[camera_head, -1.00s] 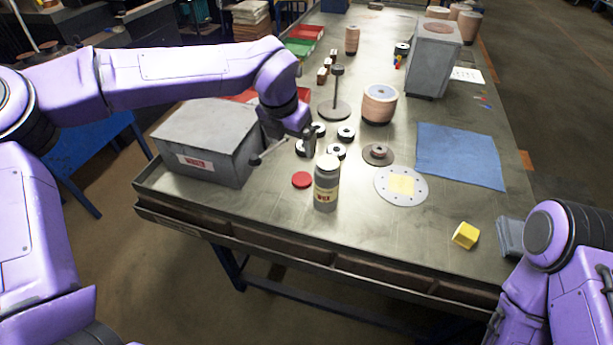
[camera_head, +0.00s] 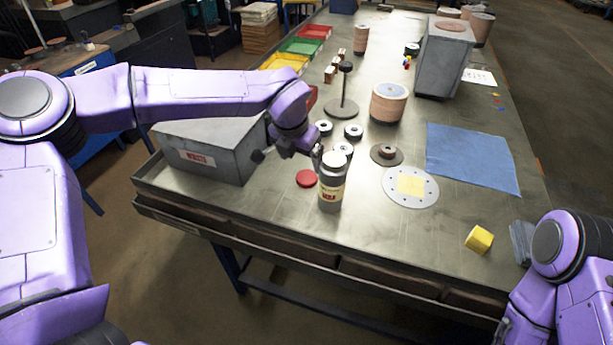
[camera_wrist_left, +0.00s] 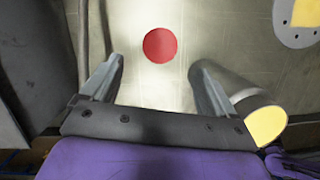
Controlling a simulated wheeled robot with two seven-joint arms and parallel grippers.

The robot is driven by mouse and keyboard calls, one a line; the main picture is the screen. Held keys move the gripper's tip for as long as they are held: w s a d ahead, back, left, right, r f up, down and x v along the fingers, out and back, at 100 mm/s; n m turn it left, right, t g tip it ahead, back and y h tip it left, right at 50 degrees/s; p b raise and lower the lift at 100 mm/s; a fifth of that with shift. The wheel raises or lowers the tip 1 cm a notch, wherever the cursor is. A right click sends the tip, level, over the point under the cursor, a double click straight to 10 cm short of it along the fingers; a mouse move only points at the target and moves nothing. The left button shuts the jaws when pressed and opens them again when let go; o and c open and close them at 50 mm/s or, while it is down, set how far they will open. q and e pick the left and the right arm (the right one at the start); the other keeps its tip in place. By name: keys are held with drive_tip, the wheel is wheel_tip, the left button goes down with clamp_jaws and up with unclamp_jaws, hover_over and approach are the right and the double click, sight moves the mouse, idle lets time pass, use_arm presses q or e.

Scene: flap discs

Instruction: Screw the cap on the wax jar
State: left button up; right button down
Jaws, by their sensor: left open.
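The wax jar (camera_head: 331,190) stands upright and open near the table's front edge, a grey cylinder with a pale label. Its yellow wax top (camera_wrist_left: 267,124) shows in the left wrist view, just right of my right-hand finger. The red round cap (camera_head: 306,178) lies flat on the table, left of the jar. In the left wrist view the cap (camera_wrist_left: 160,45) lies ahead of and between my spread fingers. My left gripper (camera_wrist_left: 157,82) is open and empty; in the head view its fingers (camera_head: 316,157) are partly hidden, close behind the jar.
A grey box (camera_head: 215,150) stands left of my left gripper. Several small black-and-white rings (camera_head: 353,131) lie behind the jar. The table front between jar and block is clear.

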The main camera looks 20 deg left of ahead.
sight(306, 177)
use_arm(q)
drive_tip(key=shift+w+f, duration=0.15)
drive_tip(key=shift+f, duration=0.55)
drive_tip(key=x, duration=0.6)
drive_tip(key=shift+d+p, duration=0.1)
drive_tip(key=shift+p, duration=0.25)
drive_tip(key=c, duration=1.1)
